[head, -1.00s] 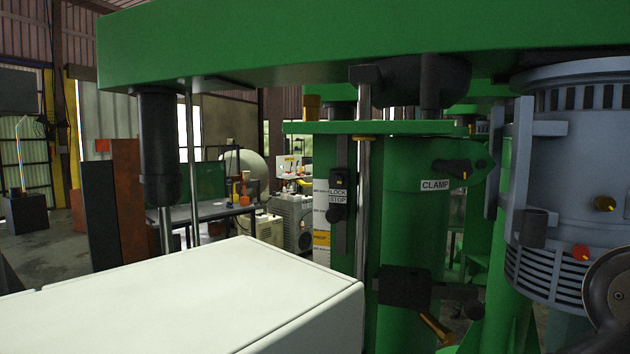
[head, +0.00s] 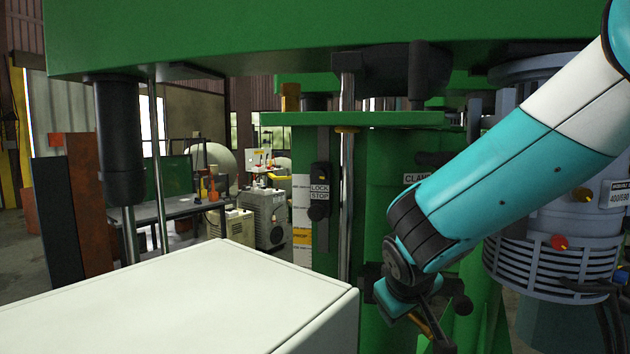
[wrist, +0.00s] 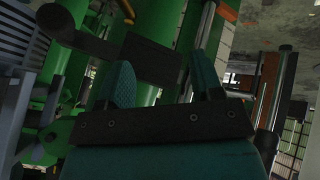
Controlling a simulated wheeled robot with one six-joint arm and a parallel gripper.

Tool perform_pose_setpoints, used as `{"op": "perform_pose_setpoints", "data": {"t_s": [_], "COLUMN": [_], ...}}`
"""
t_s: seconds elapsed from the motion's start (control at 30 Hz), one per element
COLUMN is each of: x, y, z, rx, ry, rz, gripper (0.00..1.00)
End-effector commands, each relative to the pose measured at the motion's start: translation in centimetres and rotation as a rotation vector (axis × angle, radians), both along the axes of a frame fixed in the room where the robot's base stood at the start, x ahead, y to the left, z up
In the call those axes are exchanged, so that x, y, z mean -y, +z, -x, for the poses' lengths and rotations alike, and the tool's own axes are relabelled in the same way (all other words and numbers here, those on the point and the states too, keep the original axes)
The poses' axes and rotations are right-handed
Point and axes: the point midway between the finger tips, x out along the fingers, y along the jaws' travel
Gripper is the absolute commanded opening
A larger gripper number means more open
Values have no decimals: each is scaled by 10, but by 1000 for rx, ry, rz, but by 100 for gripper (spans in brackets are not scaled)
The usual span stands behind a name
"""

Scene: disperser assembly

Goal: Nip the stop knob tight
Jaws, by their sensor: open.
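The stop knob (head: 317,212) is a small dark knob below the STOP label (head: 319,196), on a black upright strip of the green machine in the head view. My gripper (wrist: 165,78) is open and empty in the wrist view, with its two teal fingers apart. A dark block (wrist: 150,60) lies beyond and between the fingers; I cannot tell how far away it is. In the head view my arm comes down from the upper right and ends right of and below the stop knob, clear of it. The fingers are hard to make out there. I cannot pick out the stop knob in the wrist view.
A bright steel rod (head: 347,180) stands just right of the stop knob. A white box top (head: 190,300) fills the lower left. The green overhead beam (head: 280,40) crosses above. A grey ribbed motor housing (head: 545,265) stands right, behind my arm.

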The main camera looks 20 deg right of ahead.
Motion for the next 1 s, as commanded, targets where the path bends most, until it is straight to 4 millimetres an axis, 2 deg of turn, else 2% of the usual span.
{"op": "perform_pose_setpoints", "data": {"t_s": [0.03, 0.1, 0.17, 0.2, 0.3, 0.4, 0.53, 0.67, 0.77, 1.0], "x": [-14, -34, -58, -75, -117, -143, -158, -158, -150, -125], "y": [17, 47, 77, 98, 146, 175, 194, 201, 202, 203], "z": [-23, -51, -69, -78, -84, -78, -72, -77, -90, -134], "rx": [74, 195, 305, 381, 551, 651, 712, 727, 724, 723], "ry": [34, 68, 94, 108, 126, 125, 120, 115, 114, 112], "rz": [75, 188, 282, 345, 474, 548, 594, 609, 610, 608], "gripper": [60, 60, 60, 60, 60, 60, 60, 60, 60, 60]}}
